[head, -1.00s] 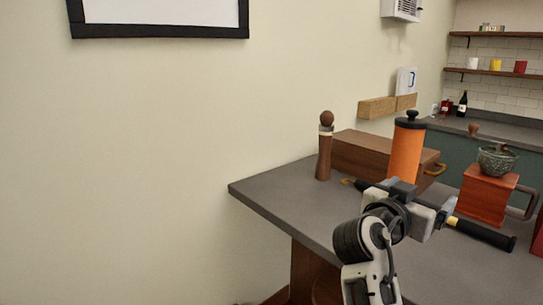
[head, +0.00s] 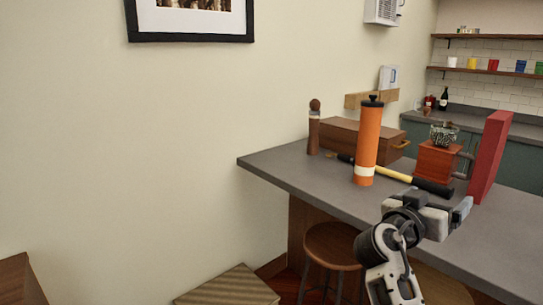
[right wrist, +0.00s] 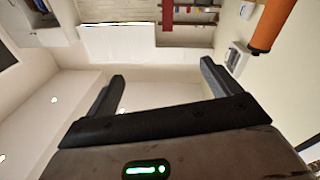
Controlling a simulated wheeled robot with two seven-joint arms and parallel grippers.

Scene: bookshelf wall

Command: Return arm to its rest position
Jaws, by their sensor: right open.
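My right gripper (head: 430,202) is in front of the grey counter (head: 290,164), low in the right half of the head view. In the right wrist view its two dark fingers (right wrist: 163,73) stand wide apart with nothing between them. It is apart from the orange cylinder (head: 367,143) with a black cap, which stands upright on the counter behind it. Part of that cylinder also shows in the right wrist view (right wrist: 272,25), at the upper right. My left gripper is not in view.
On the counter are a pepper mill (head: 314,130), a wooden box (head: 345,133), a long tool with a black grip (head: 433,187), a coffee grinder (head: 436,158) and an upright red block (head: 490,155). A stool (head: 335,243) stands below. The left wall side is open.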

